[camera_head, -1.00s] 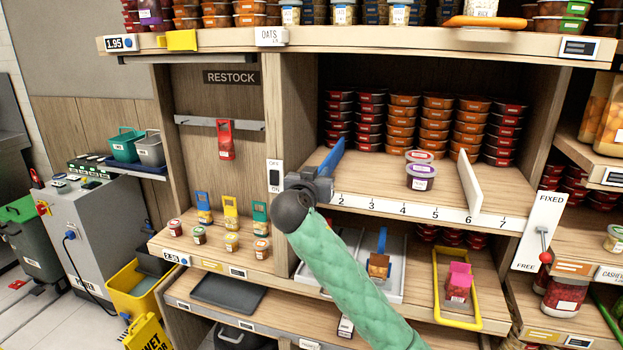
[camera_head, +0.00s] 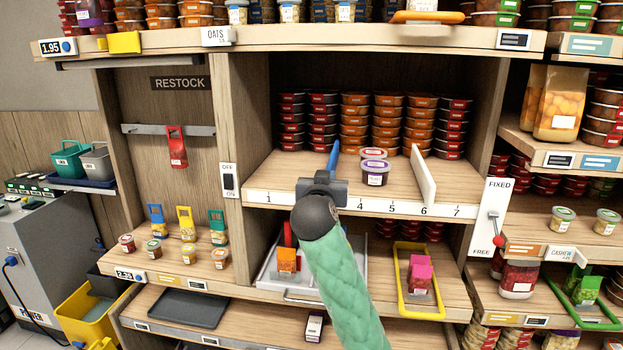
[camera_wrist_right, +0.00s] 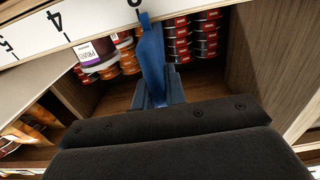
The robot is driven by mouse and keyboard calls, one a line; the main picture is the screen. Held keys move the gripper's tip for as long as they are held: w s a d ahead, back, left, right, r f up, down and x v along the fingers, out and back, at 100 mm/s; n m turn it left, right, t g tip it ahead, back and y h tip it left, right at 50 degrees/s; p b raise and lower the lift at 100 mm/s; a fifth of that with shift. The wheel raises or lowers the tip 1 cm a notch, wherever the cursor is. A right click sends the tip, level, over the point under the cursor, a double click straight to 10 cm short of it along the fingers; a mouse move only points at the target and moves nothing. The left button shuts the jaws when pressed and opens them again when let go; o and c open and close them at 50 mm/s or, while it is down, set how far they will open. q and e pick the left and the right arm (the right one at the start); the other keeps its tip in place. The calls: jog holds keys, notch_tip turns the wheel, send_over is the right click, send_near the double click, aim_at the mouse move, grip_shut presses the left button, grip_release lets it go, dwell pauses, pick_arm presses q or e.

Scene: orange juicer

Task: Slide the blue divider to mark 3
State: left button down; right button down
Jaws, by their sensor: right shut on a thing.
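The blue divider (camera_head: 334,158) stands upright on the middle shelf, its front end at my right gripper (camera_head: 322,185). That gripper is shut on the divider's front end. The numbered strip (camera_head: 268,198) shows 1 and 4 to 7; my gripper and arm hide 2 and 3, so the divider is in the covered stretch just left of 4. In the right wrist view the blue divider (camera_wrist_right: 152,55) rises from the jaws (camera_wrist_right: 158,98) beside a cut-off numeral at the top edge, with 4 and 5 further left. My left gripper is not in view.
Two stacked tubs, purple-lidded (camera_head: 376,174) in front, stand close right of the divider. A white divider (camera_head: 423,175) stands near 6. Stacked containers (camera_head: 388,122) fill the back. The red-knobbed lever (camera_head: 497,240) points down at FREE.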

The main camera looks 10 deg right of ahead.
jog(key=shift+s+d, duration=0.1)
jog(key=shift+d, duration=0.15)
jog(key=c, duration=1.4)
grip_release()
jog(key=shift+c, duration=0.2)
jog(key=shift+s, duration=0.1)
